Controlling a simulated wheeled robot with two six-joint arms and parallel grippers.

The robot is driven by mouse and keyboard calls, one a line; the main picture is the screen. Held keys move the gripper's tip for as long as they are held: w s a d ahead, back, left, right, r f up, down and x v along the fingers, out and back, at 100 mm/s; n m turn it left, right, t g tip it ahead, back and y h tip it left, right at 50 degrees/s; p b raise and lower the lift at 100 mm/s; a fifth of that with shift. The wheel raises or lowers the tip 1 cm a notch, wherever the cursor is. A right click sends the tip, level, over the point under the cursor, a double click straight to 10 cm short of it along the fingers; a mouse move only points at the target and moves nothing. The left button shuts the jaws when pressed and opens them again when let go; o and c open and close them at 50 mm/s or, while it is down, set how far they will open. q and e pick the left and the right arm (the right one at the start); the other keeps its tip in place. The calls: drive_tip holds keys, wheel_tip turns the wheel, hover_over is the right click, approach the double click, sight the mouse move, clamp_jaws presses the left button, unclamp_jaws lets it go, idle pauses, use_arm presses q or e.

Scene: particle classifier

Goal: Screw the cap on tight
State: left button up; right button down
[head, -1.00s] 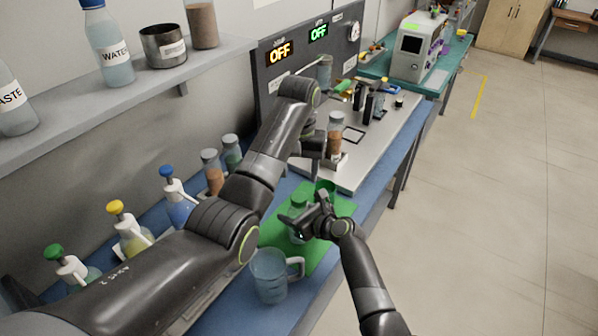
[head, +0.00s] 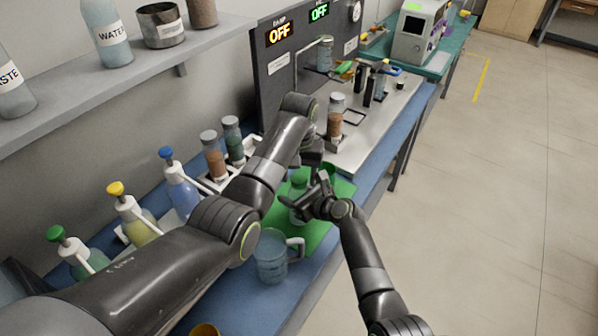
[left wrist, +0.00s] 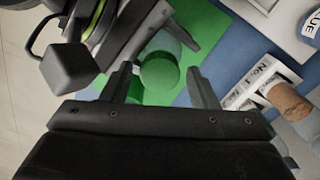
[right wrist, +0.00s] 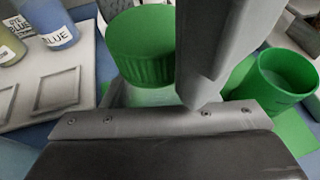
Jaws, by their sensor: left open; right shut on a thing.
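A clear jar (head: 297,214) stands on the green mat (head: 318,232) with a ridged green cap (right wrist: 140,45) on its top. I cannot tell how tightly the cap sits. My right gripper (head: 312,202) is shut around the jar's body below the cap; the right wrist view shows a finger beside it. My left gripper (left wrist: 165,82) is open and points down over the jar. In the left wrist view the cap (left wrist: 160,72) lies between its two fingers, apart from both. In the head view my left forearm partly hides this area.
An open green cup (right wrist: 285,75) stands close beside the jar on the mat. A clear beaker with a handle (head: 271,258) stands in front. Pump bottles (head: 180,192) and sample jars (head: 212,158) line the wall side. A steel plate with apparatus (head: 372,140) lies beyond.

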use_arm(q)
drive_tip(key=c, duration=1.1)
drive_tip(key=o, duration=1.2)
drive_tip(key=shift+c, duration=0.2)
wheel_tip(320, 180, up, 8)
drive_tip(key=shift+f, duration=0.25)
use_arm(e)
drive_tip(key=shift+c, duration=2.3)
unclamp_jaws()
